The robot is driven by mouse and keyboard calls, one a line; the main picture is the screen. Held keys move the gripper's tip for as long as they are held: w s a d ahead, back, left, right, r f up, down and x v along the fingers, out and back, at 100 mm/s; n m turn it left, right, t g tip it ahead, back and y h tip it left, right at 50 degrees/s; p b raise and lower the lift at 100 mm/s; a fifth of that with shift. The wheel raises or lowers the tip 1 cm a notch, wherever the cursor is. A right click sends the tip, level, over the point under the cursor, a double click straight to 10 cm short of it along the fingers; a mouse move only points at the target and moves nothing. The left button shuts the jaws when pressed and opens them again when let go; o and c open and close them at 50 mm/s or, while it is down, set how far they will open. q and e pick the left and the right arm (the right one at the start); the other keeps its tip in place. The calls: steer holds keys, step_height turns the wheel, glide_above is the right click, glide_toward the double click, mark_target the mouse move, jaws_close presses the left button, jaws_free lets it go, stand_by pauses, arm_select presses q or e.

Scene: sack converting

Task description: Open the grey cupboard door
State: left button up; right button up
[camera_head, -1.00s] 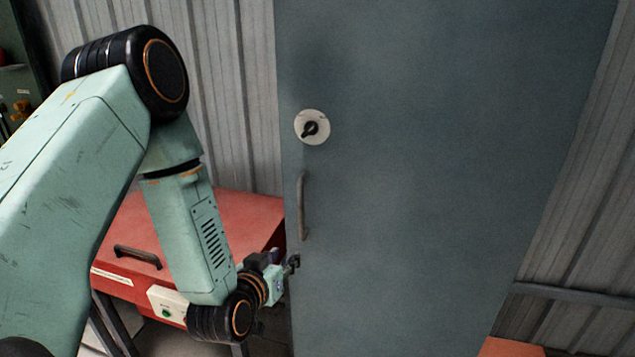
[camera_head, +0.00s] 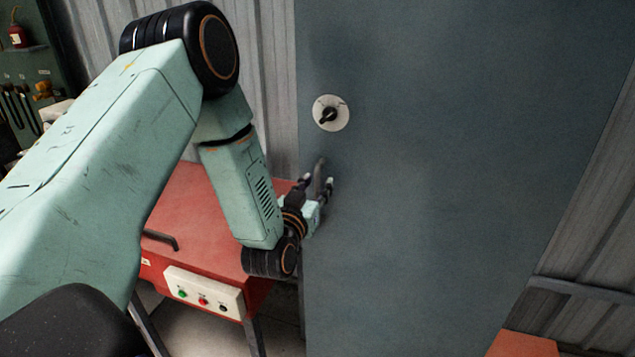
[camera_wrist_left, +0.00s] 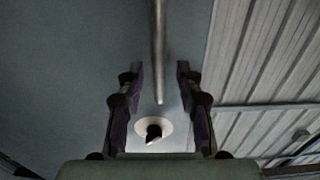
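The grey cupboard door (camera_head: 440,170) fills the middle of the head view and appears shut. Its upright bar handle (camera_head: 320,168) is near the left edge, below a round white plate with a black knob (camera_head: 329,114). My left gripper (camera_head: 317,182) is open at the handle, one finger to each side of it. In the left wrist view, the bar handle (camera_wrist_left: 158,50) runs down between the spread fingers (camera_wrist_left: 160,78), with a visible gap on both sides. The knob (camera_wrist_left: 153,128) shows beyond it. The lower handle is partly hidden by the gripper in the head view. My right gripper is not in view.
A red bench-like unit (camera_head: 205,220) with a button panel (camera_head: 203,292) stands left of the door, under my left arm. Corrugated wall (camera_head: 592,230) lies to the right. A red-orange surface (camera_head: 522,345) shows at bottom right.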

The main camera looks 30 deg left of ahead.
arm_select(q)
steer(key=shift+w+a, duration=0.2)
steer(key=shift+w, duration=0.35)
steer(key=shift+d, duration=0.1)
steer(key=shift+d, duration=0.1)
steer(key=shift+a, duration=0.2)
steer(key=c, duration=0.6)
steer(key=shift+d, duration=0.1)
jaws_close()
